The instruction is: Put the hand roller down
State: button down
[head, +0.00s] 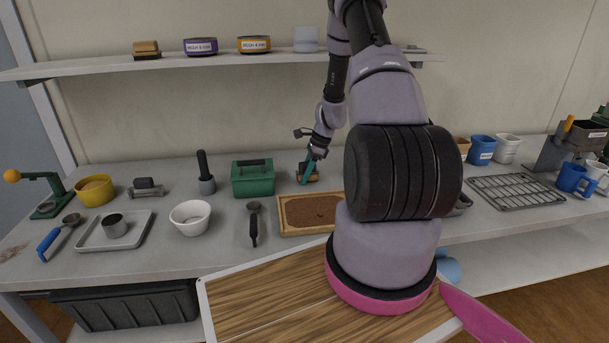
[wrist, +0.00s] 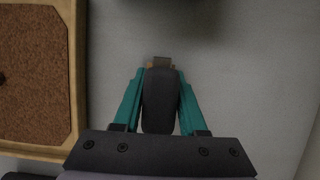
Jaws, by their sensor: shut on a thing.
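My gripper (head: 312,158) is low over the worktop, behind the wooden soil tray (head: 283,228). In the wrist view its teal fingers (wrist: 160,73) are closed around the hand roller (wrist: 159,102). The roller shows there as a long dark part with a brown piece at its far end. In the head view the hand roller (head: 308,178) is small and partly covered by the fingers. I cannot tell whether it touches the worktop. The soil tray (wrist: 79,60) is left of the roller in the wrist view, apart from it.
A green box (head: 253,182) stands left of the gripper. A dark-handled scoop (head: 254,228), a white bowl (head: 190,217) and a pestle-like tool (head: 205,175) are farther left. A wire rack (head: 515,192) lies at right. The worktop (wrist: 235,75) right of the roller is bare.

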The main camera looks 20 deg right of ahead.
jog(key=shift+c, duration=2.3)
grip_release()
jog(key=shift+f, duration=0.1)
jog(key=v, duration=1.2)
jog(key=shift+s, duration=0.1)
